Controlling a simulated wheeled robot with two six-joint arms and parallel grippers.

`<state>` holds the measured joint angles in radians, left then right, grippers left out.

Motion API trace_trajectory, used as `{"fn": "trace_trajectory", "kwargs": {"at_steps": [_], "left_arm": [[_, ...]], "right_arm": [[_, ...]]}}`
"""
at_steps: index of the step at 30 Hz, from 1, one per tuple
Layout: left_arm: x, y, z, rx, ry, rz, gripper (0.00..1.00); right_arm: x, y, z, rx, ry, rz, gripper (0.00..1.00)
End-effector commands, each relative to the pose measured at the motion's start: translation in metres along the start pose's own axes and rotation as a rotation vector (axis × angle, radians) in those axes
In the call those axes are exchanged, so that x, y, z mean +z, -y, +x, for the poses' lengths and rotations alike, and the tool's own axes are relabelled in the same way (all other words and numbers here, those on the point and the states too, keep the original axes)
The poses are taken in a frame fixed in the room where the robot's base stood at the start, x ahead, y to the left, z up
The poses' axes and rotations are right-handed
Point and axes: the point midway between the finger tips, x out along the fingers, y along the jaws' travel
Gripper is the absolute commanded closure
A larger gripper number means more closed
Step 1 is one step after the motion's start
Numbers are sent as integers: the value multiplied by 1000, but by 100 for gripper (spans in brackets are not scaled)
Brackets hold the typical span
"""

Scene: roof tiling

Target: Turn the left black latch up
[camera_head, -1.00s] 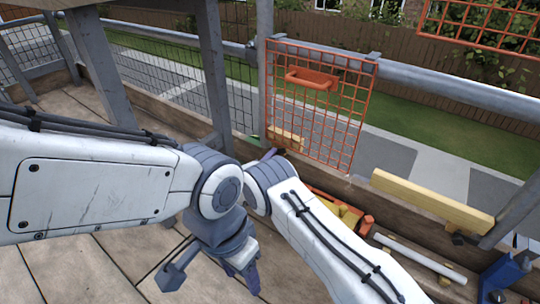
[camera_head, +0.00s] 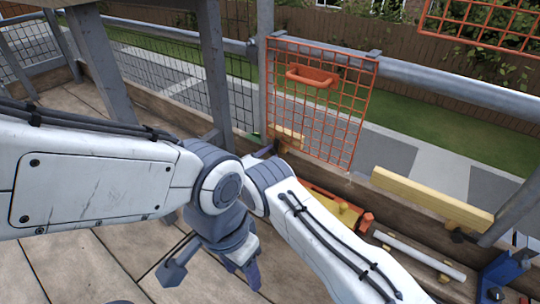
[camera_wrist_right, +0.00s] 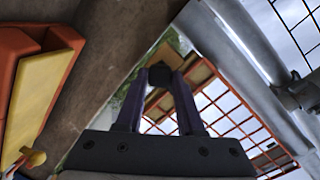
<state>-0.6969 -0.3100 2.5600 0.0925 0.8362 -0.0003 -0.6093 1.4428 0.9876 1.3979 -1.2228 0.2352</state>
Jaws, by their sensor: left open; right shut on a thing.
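The left black latch (camera_wrist_right: 160,74) shows in the right wrist view as a small dark block between the two purple fingers of my right gripper (camera_wrist_right: 158,88). The fingers are shut on it, beside a wooden board (camera_wrist_right: 190,76). Which way the latch points is hard to tell. In the head view the left yellow board (camera_head: 288,135) sits low on the orange mesh panel, and my right arm hides most of its gripper. My left gripper (camera_head: 208,268) hangs open and empty over the planks.
The orange mesh panel (camera_head: 325,110) hangs from the grey rail (camera_head: 445,85). A second yellow board (camera_head: 430,201) with a black latch (camera_head: 460,236) is to the right. An orange tool box (camera_head: 335,208) and a white tube (camera_head: 420,256) lie behind my right arm.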

Motion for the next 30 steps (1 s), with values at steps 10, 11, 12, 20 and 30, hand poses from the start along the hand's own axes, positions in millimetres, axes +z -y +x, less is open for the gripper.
{"fn": "trace_trajectory", "kwargs": {"at_steps": [10,11,12,20,30], "left_arm": [[0,0,4,0,0,0,46],[0,0,5,0,0,0,46],[0,0,5,0,0,0,46],[0,0,5,0,0,0,46],[0,0,5,0,0,0,46]], "right_arm": [[4,-3,-4,18,-9,-144,100],[4,-3,-4,18,-10,-150,100],[4,-3,-4,19,-10,-156,100],[4,-3,-4,21,-12,-170,100],[3,-3,-3,21,-13,-169,35]]}}
